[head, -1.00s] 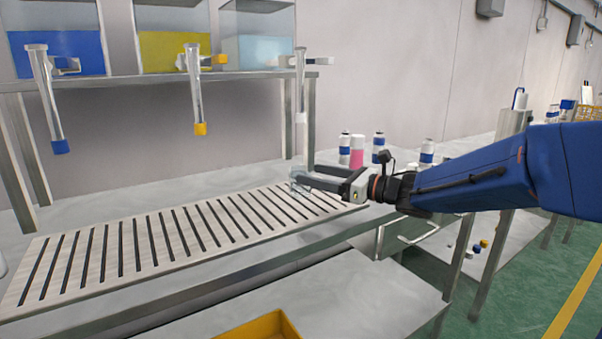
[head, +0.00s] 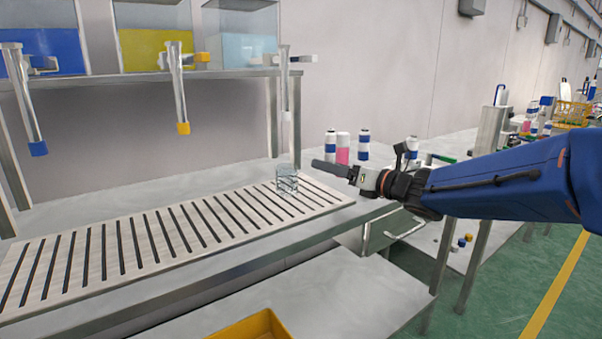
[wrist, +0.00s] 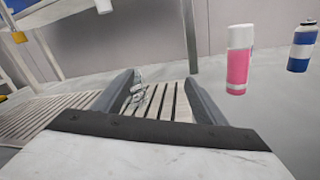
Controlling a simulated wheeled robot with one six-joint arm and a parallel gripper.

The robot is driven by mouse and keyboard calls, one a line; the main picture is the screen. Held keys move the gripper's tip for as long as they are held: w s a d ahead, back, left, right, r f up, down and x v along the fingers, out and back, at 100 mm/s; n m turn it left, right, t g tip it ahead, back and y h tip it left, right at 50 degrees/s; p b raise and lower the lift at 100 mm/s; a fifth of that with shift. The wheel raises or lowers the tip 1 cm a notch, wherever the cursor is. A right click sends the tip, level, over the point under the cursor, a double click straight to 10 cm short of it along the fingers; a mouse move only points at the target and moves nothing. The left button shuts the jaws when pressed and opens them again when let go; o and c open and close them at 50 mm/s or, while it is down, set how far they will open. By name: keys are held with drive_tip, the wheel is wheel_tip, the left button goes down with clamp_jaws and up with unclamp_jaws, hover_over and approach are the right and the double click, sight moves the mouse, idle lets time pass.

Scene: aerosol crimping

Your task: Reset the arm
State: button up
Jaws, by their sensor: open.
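My gripper (head: 335,170) reaches in from the right at the right end of the slatted rack, held above the bench. It is open and empty; in the wrist view its two fingers (wrist: 160,95) stand apart. A clear glass vessel (head: 287,181) stands on the right end of the slatted rack (head: 150,240), just left of the fingertips and apart from them. In the wrist view the vessel (wrist: 137,98) shows beyond and between the fingers.
A pink can (head: 342,148) and several blue-and-white cans (head: 363,146) stand behind my gripper. A shelf (head: 110,88) with tanks and hanging nozzle tubes is above the rack's back left. A yellow tray (head: 255,325) sits low in front. The slats left of the vessel are clear.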

drive_tip(key=d+m+t+h, duration=0.1)
drive_tip(key=d+m+h, duration=0.1)
drive_tip(key=d+m, duration=0.1)
drive_tip(key=s+d+m+t+h, duration=0.1)
drive_tip(key=d+m+h, duration=0.1)
drive_tip(key=d+m, duration=0.2)
drive_tip(key=s+d+m+t+h, duration=0.1)
drive_tip(key=d+m+h, duration=0.2)
drive_tip(key=m, duration=0.2)
drive_tip(key=shift+d+f, duration=0.15)
drive_tip(key=s+d+f+m+g+h, duration=0.3)
drive_tip(key=s+d+f+m+h, duration=0.3)
drive_tip(key=s+d+m, duration=0.6)
drive_tip(key=s+a+f+m+g, duration=0.1)
drive_tip(key=s+f+m+g, duration=0.3)
drive_tip(key=s+f+m, duration=0.3)
drive_tip(key=s+a+f+m+g, duration=0.2)
drive_tip(key=s+f+m+g, duration=0.2)
drive_tip(key=s+f+m, duration=0.4)
drive_tip(key=s+m, duration=0.1)
drive_tip(key=s, duration=0.6)
drive_tip(key=shift+m+y, duration=0.3)
drive_tip(key=shift+m, duration=0.1)
